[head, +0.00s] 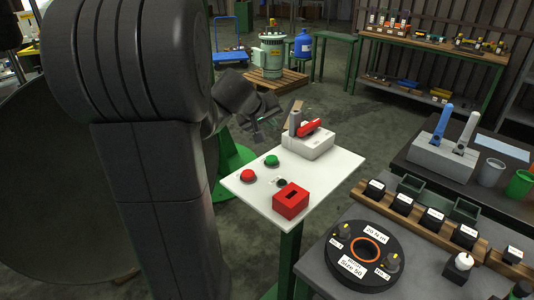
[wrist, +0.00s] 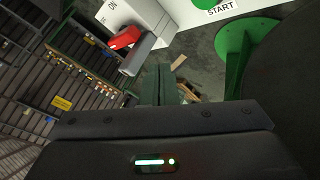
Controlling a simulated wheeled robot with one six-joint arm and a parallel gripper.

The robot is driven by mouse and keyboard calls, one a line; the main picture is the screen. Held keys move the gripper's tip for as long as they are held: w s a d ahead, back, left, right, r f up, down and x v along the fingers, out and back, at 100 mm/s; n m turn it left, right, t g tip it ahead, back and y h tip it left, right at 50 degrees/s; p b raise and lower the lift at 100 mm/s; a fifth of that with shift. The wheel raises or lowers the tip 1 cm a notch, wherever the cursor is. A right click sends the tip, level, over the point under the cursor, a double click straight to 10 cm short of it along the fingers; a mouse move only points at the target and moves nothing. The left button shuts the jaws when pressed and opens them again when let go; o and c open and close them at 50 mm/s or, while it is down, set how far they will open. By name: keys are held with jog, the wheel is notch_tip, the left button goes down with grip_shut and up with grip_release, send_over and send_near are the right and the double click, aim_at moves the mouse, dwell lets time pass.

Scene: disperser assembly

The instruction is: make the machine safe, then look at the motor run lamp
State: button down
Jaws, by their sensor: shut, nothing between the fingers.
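A white control panel (head: 318,178) on a green post bears a red button (head: 248,176), a green button (head: 271,160) and a red box with a dark slot (head: 291,201). A small dark round part (head: 282,183) lies between them; I cannot tell whether it is a lamp or lit. At the panel's back stands a pale switch box (head: 308,145) with a red handle (head: 309,128) and a grey upright part. In the wrist view the red handle (wrist: 124,38) sits near "ON" lettering. My gripper (head: 272,122) is shut and empty, left of the switch box, apparently not touching it.
A dark round fixture (head: 345,279) and a wooden rack of labelled black blocks (head: 420,219) stand on the bench at right. Behind are a grey box with blue and white levers (head: 440,158), a motor-like machine on a pallet (head: 271,58) and shelving. Open floor lies behind the panel.

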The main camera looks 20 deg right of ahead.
jog(key=shift+f, duration=0.2)
jog(key=b, duration=0.6)
send_over(273, 157)
jog(key=s+a, duration=0.1)
jog(key=a, duration=0.1)
jog(key=f, duration=0.7)
jog(key=shift+d+f, duration=0.25)
jog(key=shift+f, duration=0.1)
jog(key=shift+f+b, duration=0.4)
jog(key=shift+b, duration=0.2)
jog(key=shift+f, duration=0.15)
dwell(0.4)
jog(key=shift+f+b, duration=0.3)
jog(key=shift+b, duration=0.35)
jog(key=shift+f+b, duration=0.85)
jog(key=shift+b, duration=0.1)
dwell(0.7)
jog(key=shift+r+p, duration=0.95)
jog(key=shift+r, duration=0.35)
